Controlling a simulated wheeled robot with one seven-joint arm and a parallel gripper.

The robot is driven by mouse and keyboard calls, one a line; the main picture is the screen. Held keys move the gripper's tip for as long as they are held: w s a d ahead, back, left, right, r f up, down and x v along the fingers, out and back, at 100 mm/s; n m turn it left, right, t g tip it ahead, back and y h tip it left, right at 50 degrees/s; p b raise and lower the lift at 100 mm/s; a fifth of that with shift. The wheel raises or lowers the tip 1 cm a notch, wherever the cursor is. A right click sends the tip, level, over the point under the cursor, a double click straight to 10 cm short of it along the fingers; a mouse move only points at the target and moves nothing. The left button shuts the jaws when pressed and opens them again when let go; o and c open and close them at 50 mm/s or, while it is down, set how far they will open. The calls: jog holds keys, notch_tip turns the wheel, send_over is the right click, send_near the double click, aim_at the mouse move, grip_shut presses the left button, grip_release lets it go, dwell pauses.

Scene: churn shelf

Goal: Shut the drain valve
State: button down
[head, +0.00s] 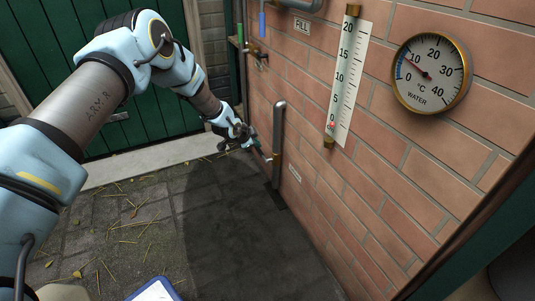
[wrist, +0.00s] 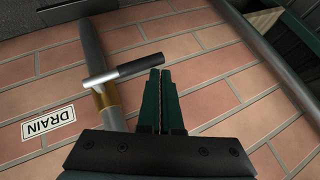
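The drain valve is a brass body (wrist: 106,100) on a grey pipe (wrist: 90,45), with a bar lever (wrist: 122,70) that has a dark sleeve at one end. In the wrist view the lever lies across the pipe, its dark end close to the fingertips; I cannot tell whether they touch. The white DRAIN label (wrist: 48,123) is on the brick to the left. My gripper (wrist: 160,70) has its green fingers almost together with nothing visible between them. In the head view my gripper (head: 254,142) is just left of the drain pipe (head: 279,130); the valve (head: 268,158) is small there.
A FILL label (head: 302,25), a level gauge (head: 347,75) and a water thermometer (head: 431,72) are on the brick wall. A blue-handled valve (head: 262,25) is higher up. A green door (head: 110,70) stands behind my arm. The paved floor (head: 130,230) is mostly clear.

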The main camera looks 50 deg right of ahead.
jog(key=r+p, duration=0.2)
jog(key=r, duration=0.1)
jog(key=d+r+p, duration=0.1)
jog(key=r, duration=0.1)
jog(key=shift+s, duration=0.15)
jog(key=w+a+r+p, duration=0.2)
jog(key=a+r, duration=0.3)
jog(key=r, duration=0.2)
jog(key=shift+a+r, duration=0.15)
jog(key=shift+a, duration=0.05)
